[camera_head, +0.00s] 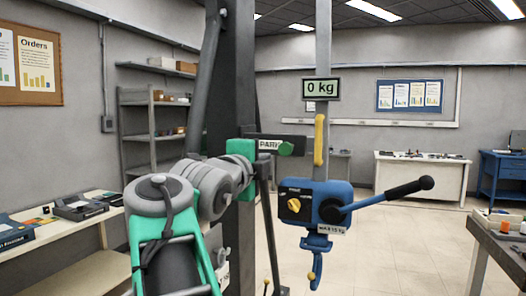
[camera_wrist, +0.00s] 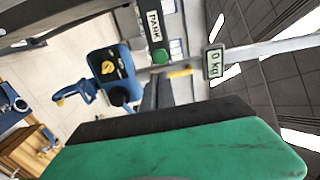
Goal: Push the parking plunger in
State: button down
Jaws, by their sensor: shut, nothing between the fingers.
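The parking plunger is a green knob (camera_head: 286,149) beside a white PARK label (camera_head: 268,144) on a dark bar by the hoist column. In the wrist view the green knob (camera_wrist: 147,48) sits at the end of the PARK label (camera_wrist: 154,26). My gripper (camera_head: 263,169) is shut and empty, just below and left of the knob in the head view. In the wrist view its dark fingers (camera_wrist: 157,90) point towards the knob, with a gap showing in the picture. Whether the knob is in or out is too small to tell.
A blue hoist unit (camera_head: 320,204) with a yellow knob and a black-handled lever (camera_head: 392,198) hangs right of my gripper. A yellow grip (camera_head: 319,139) and a "0 kg" display (camera_head: 321,88) are above it. A grey table (camera_head: 500,250) stands at the right. Open floor lies behind.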

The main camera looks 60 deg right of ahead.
jog(key=shift+s, duration=0.1)
jog(key=p, duration=0.5)
send_near(283, 149)
jog(key=d, duration=0.4)
jog(key=w+d, duration=0.1)
jog(key=d, duration=0.2)
jog(key=shift+a, duration=0.1)
